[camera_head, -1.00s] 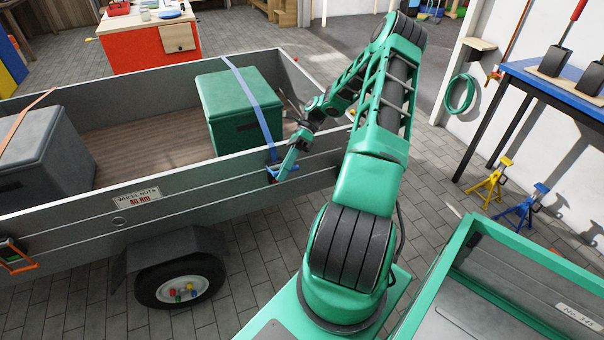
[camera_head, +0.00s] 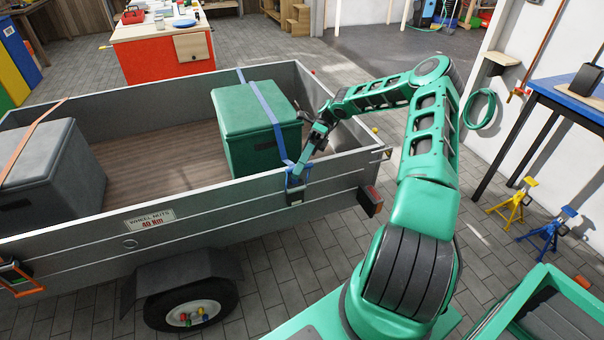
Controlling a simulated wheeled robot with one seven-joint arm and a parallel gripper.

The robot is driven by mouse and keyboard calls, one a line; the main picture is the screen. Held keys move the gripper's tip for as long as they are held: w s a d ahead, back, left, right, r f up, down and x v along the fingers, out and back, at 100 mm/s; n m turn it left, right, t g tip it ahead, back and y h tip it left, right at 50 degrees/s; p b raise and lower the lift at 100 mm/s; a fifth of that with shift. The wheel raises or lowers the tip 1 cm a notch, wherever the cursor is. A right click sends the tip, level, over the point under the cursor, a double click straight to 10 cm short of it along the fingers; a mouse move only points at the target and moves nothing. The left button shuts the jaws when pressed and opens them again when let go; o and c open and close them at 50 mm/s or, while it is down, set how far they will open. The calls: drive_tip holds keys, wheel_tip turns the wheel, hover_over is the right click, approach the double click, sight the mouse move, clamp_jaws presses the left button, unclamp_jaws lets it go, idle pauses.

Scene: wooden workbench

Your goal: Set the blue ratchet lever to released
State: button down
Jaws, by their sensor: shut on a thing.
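The blue strap (camera_head: 262,104) runs over the green box (camera_head: 228,112) in the trailer and down to the side wall. Its blue ratchet (camera_head: 295,186) sits at the top edge of the near wall, with a dark body hanging on the outer face. My gripper (camera_head: 300,171) reaches down from the upper right and is shut on the ratchet's lever. The fingers hide part of the lever, so its exact angle is hard to tell.
The grey trailer wall (camera_head: 90,232) stands below my gripper. A grey box (camera_head: 50,165) with an orange strap (camera_head: 32,145) is at the left. An orange ratchet (camera_head: 20,281) hangs on the wall there. Jack stands (camera_head: 514,200) stand on the floor at the right.

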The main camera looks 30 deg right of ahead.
drive_tip(key=shift+w+a, duration=0.2)
drive_tip(key=shift+w, duration=0.2)
drive_tip(key=c, duration=2)
unclamp_jaws()
drive_tip(key=v, duration=1.1)
drive_tip(key=shift+f, duration=0.15)
